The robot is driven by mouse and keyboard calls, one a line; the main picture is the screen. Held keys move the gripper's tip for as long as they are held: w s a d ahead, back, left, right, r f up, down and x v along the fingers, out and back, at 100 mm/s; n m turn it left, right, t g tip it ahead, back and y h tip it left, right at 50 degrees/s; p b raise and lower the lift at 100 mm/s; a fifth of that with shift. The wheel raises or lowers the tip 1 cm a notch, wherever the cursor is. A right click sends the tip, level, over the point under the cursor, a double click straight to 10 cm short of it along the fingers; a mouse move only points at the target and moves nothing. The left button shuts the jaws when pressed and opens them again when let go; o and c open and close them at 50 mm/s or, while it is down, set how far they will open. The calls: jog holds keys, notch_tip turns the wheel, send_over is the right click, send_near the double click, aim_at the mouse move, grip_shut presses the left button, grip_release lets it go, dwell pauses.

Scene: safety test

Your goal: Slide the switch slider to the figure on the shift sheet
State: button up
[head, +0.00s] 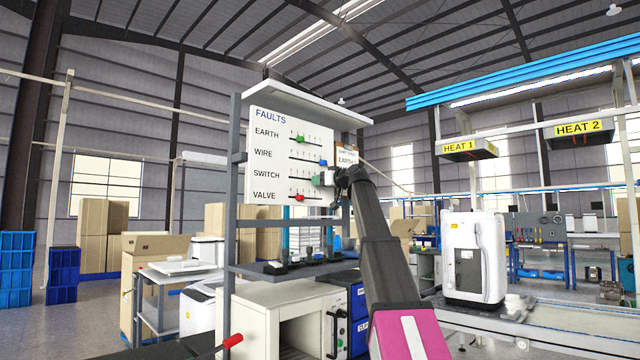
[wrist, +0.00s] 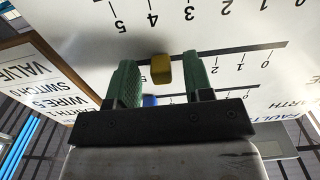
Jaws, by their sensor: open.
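The faults board (head: 265,170) carries rows marked EARTH, WIRE, SWITCH and VALVE. My open gripper (head: 325,181) is at the right end of its SWITCH row. In the wrist view, the board appears upside down and the yellow switch slider (wrist: 160,68) sits between the green fingers of my gripper (wrist: 161,80), with gaps on both sides. It is toward the high end of its scale; its exact figure is hidden. The shift sheet (head: 347,151) hangs right of the board, partly behind my arm. It also shows in the wrist view (wrist: 35,65); its switch figure cannot be read.
A green slider (head: 300,138) is on the EARTH row and a red slider (head: 299,197) on the VALVE row. The blue wire slider (wrist: 150,100) is partly hidden close to my fingers. A shelf with small parts (head: 290,268) is below the board.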

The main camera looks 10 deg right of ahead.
aim_at(290, 179)
jog(key=shift+w+a, duration=0.25)
jog(key=shift+w, duration=0.05)
jog(key=shift+c, duration=0.3)
grip_shut()
jog(key=s+a, duration=0.2)
jog(key=a, duration=0.1)
jog(key=s+a, duration=0.5)
jog(key=a, duration=0.2)
jog(key=shift+s, duration=0.15)
jog(key=shift+o, duration=0.3)
grip_release()
jog(key=shift+a, duration=0.15)
